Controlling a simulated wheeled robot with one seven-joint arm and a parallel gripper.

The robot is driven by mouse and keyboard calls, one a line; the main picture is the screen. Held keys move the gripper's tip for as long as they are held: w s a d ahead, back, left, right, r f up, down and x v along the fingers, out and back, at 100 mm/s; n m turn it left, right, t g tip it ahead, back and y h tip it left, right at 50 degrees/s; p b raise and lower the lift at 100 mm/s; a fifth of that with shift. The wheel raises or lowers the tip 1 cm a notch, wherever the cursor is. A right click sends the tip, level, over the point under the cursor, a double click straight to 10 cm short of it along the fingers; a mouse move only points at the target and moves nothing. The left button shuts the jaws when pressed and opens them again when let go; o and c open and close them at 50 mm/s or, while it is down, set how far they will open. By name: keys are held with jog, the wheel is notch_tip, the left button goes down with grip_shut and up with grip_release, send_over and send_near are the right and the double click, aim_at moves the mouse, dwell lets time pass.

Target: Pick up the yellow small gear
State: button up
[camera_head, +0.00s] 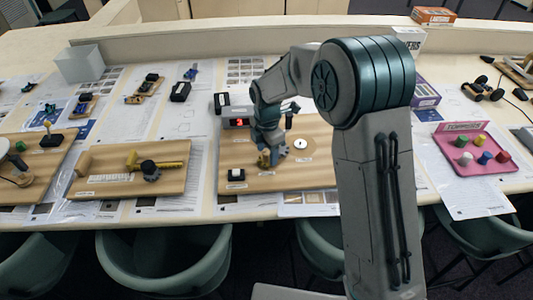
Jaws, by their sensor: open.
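My gripper (273,158) is at the end of my bent arm, low over the middle wooden board (235,205). It points down and its jaws are open. A small yellow piece (263,159) shows right at the fingertips, partly hidden by them. It looks like the yellow small gear, but its teeth are too small to make out. I cannot tell whether the fingers touch it.
The board also bears a display box with red digits (237,123), a white disc (300,143) and a black-and-white block (236,174). A pink tray (457,145) with coloured knobs lies right. Chairs line the front edge.

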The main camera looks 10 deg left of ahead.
jog(key=shift+f, duration=0.8)
jog(key=c, duration=1.1)
jog(key=shift+r, duration=0.15)
